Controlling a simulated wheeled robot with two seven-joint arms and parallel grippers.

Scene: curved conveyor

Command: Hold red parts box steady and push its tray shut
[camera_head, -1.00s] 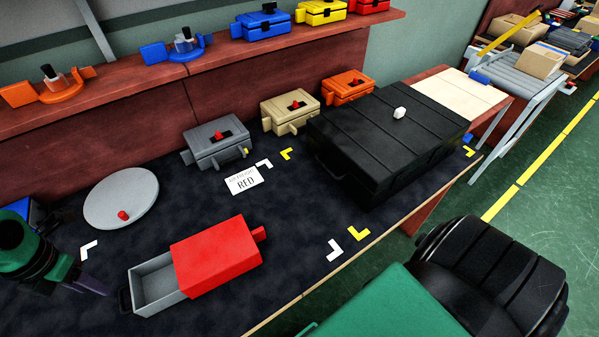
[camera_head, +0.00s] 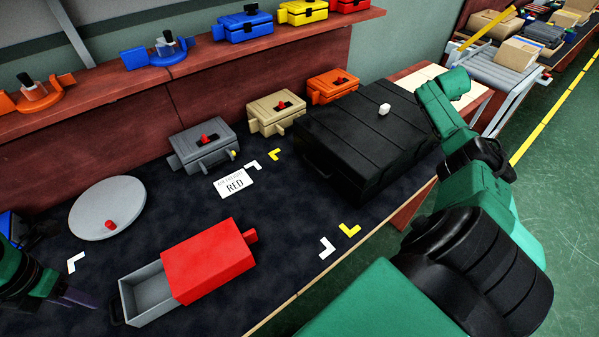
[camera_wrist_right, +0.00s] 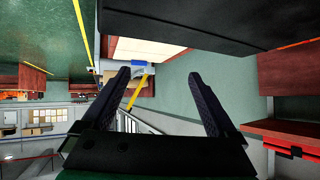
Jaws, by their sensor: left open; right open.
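The red parts box (camera_head: 208,262) lies on the dark mat in the head view, with a small red knob at its right end. Its grey tray (camera_head: 148,293) is pulled out to the left and looks empty, with a black handle on its outer end. My left gripper (camera_head: 78,299) is at the left edge, left of the handle and apart from it; its fingers are only partly seen. My right arm is raised over the right side, its gripper not clear in the head view. In the right wrist view the right gripper (camera_wrist_right: 162,92) is open and empty.
A large black case (camera_head: 365,140) stands right of the red box. A grey disc (camera_head: 107,207) with a red knob lies behind the tray. A white card (camera_head: 233,183) reads RED. Grey (camera_head: 203,148), beige and orange boxes line the back.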

